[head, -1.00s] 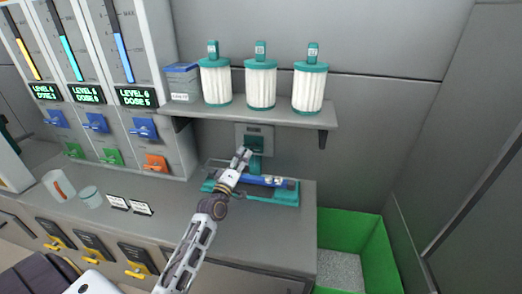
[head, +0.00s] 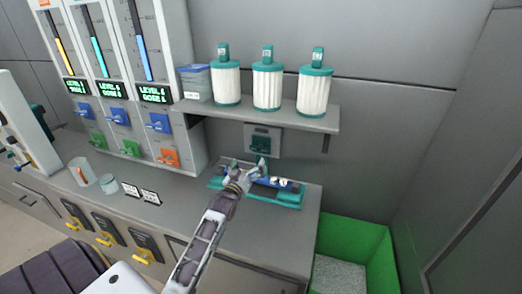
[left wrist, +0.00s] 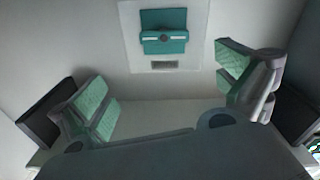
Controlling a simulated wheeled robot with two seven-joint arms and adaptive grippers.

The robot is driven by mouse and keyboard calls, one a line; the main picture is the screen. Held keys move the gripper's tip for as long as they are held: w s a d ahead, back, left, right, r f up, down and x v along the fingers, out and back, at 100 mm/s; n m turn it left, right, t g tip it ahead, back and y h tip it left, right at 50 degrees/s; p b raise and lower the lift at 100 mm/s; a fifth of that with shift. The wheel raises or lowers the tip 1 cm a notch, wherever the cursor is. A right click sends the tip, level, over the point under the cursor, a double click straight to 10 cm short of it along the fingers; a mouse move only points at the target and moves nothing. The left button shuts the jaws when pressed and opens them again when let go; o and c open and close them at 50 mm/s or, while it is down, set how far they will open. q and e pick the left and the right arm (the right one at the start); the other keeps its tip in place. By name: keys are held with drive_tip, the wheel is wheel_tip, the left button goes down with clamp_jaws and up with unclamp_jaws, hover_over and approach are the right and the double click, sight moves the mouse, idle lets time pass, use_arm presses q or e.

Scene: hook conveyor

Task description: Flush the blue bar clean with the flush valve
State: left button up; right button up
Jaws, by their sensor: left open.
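The blue bar (head: 266,181) lies in a teal holder (head: 285,201) on the counter, partly hidden by my left gripper; pale patches show near its right end. The flush valve (head: 262,144) is a teal fitting on a grey wall plate just above and behind the holder. It also shows in the left wrist view (left wrist: 163,42), ahead of the fingers and apart from them. My left gripper (head: 249,166) is open and empty over the holder's left part, below the valve. Its two spread fingers with green pads show in the wrist view (left wrist: 168,88). My right gripper is not in view.
A shelf (head: 300,120) with three white filter cartridges (head: 267,87) and a blue-lidded tub (head: 195,83) overhangs the counter (head: 250,235). Dispensers with levers (head: 157,122) stand left. Two cups (head: 82,171) are on the counter. A green bin (head: 350,235) stands right.

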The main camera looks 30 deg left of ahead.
use_arm(q)
drive_tip(key=m, duration=0.1)
drive_tip(key=f+m, duration=0.1)
drive_tip(key=shift+a+m+g+y, duration=0.3)
drive_tip(key=shift+g, duration=0.1)
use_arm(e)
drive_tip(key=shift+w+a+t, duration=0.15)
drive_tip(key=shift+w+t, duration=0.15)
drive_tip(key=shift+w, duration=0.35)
use_arm(q)
drive_tip(key=shift+w, duration=0.15)
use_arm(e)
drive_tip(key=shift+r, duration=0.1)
use_arm(q)
approach(258, 149)
drive_tip(key=shift+w, duration=1.1)
drive_tip(key=shift+p+x, duration=0.3)
drive_tip(key=shift+x, duration=4)
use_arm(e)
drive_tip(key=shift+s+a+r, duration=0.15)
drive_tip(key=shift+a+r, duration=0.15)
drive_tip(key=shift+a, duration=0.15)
use_arm(q)
drive_tip(key=shift+a, duration=0.15)
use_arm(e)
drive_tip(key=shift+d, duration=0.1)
